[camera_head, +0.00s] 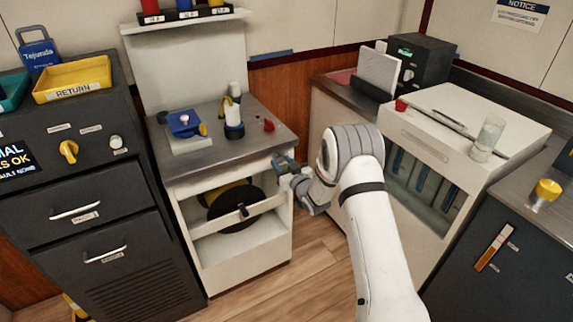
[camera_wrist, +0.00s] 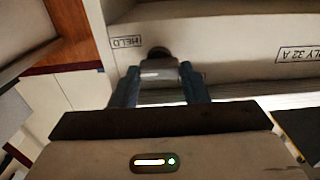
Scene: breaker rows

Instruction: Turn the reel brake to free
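The reel (camera_head: 232,214), black with a yellow part, sits in the open front of the white middle cabinet (camera_head: 245,272). The reel brake's pale grey handle (camera_wrist: 160,71) shows in the wrist view before a dark round base, beside a HELD label (camera_wrist: 125,41). My gripper (camera_wrist: 159,68) has one dark finger on each side of the handle. The handle fills the gap, and the fingers appear shut on it. In the head view my gripper (camera_head: 285,165) is at the cabinet's upper right front, where it hides the brake.
The steel top (camera_head: 225,152) carries a blue device (camera_head: 185,123), a black-and-white device and a small red part (camera_head: 268,125). A dark drawer cabinet (camera_head: 85,195) stands left, a white glass-fronted unit (camera_head: 425,185) right.

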